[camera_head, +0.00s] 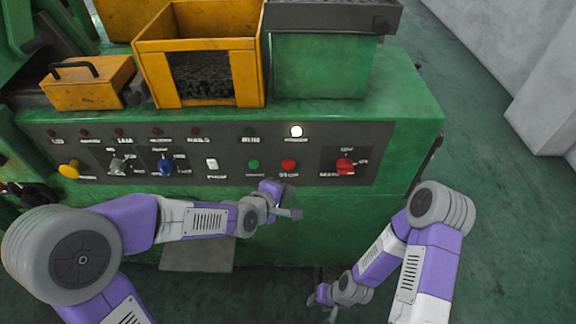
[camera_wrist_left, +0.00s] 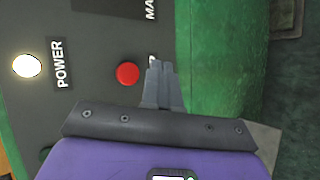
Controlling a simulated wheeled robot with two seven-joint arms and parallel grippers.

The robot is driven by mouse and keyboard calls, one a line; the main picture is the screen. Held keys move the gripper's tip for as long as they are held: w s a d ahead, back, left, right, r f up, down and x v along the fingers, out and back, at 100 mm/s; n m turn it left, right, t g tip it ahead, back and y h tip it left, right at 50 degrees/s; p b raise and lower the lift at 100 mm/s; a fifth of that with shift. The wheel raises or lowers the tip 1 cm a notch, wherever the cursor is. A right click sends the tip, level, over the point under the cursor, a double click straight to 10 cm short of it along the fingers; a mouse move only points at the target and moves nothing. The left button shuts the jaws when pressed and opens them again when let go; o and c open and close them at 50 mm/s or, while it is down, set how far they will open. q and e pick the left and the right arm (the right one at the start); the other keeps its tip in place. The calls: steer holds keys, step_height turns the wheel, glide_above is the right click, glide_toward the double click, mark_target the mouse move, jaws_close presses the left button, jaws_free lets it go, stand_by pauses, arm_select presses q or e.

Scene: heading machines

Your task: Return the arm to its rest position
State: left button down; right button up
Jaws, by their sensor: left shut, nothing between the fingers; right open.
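My left gripper (camera_head: 287,200) is in front of the lower edge of the green machine's control panel (camera_head: 222,142), just below the red stop button (camera_head: 289,165). It is shut and empty. In the left wrist view its closed fingers (camera_wrist_left: 160,75) point toward the panel, beside the red button (camera_wrist_left: 128,74). Whether the fingertips touch the panel is unclear. My right gripper (camera_head: 322,304) hangs low near the bottom of the head view, in front of the machine's base. It is open and empty.
The panel has a lit white power lamp (camera_head: 296,131), a green button (camera_head: 253,164), a red rotary switch (camera_head: 346,166) and a yellow knob (camera_head: 69,170). Yellow bins (camera_head: 252,72) stand on top of the machine. Green floor (camera_head: 500,215) is clear at the right.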

arm_select(q)
steer(key=shift+f, duration=0.1)
steer(key=s+a+f+m+g+y, duration=0.1)
steer(key=s+a+f+m+g, duration=0.25)
steer(key=f, duration=0.65)
steer(key=s+a+f+m+g+y, duration=0.1)
steer(key=s+a+f+m+g, duration=0.2)
steer(key=f, duration=0.7)
steer(key=s+a+f+m+g, duration=0.2)
steer(key=s+f+m, duration=0.1)
steer(key=s+f, duration=0.8)
steer(key=shift+s+a+g, duration=0.35)
steer(key=shift+s, duration=0.9)
